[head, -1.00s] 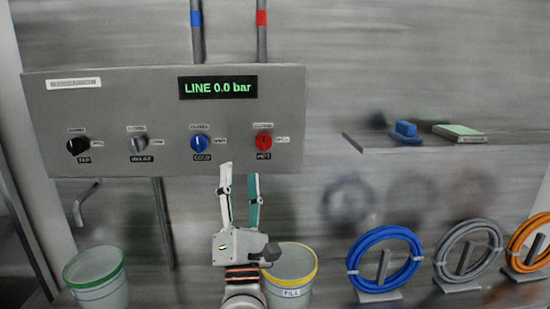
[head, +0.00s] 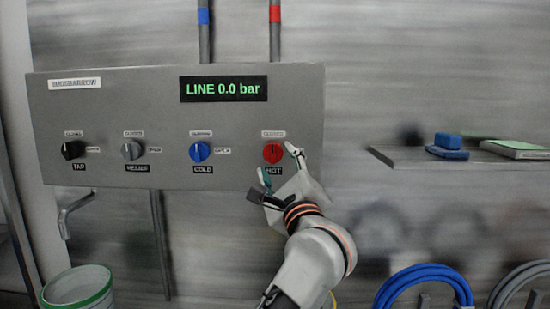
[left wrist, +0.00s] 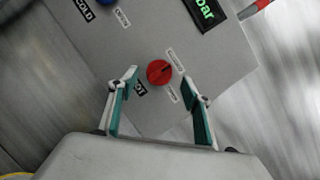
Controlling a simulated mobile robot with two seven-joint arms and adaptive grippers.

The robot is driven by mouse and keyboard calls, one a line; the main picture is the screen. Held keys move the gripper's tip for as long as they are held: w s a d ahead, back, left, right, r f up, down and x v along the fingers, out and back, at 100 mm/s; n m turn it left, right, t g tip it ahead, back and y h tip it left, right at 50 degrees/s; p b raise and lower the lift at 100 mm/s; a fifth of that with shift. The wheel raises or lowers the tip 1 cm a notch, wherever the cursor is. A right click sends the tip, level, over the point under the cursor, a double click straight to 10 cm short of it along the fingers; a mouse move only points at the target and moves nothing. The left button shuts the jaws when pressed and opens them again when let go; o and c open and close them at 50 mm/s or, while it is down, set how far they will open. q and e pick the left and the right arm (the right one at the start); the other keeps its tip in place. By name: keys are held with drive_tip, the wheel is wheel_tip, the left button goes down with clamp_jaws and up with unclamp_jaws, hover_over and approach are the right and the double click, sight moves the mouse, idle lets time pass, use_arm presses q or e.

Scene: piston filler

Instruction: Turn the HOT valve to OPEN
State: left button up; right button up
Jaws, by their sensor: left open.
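The red HOT valve knob (head: 272,153) is at the right end of the grey panel, under the red-banded pipe. In the left wrist view the red knob (left wrist: 160,73) lies beyond the fingertips, midway between them, with clear panel around it. My left gripper (head: 277,160) is open in front of the HOT knob, one finger to its lower left and one to its right. In the left wrist view my left gripper (left wrist: 162,85) is spread and empty. Whether a finger touches the knob cannot be told. My right gripper is not in view.
The panel (head: 100,115) also bears a blue COLD knob (head: 199,152), a grey knob (head: 132,151) and a black TAP knob (head: 72,150). The display (head: 224,89) reads LINE 0.0 bar. A shelf (head: 400,157) is at right; a green-rimmed bucket (head: 78,290) stands lower left.

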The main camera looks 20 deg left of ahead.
sight(273, 154)
use_arm(q)
drive_tip(key=shift+x, duration=2.3)
drive_tip(key=shift+f, duration=0.1)
drive_tip(key=c, duration=1.1)
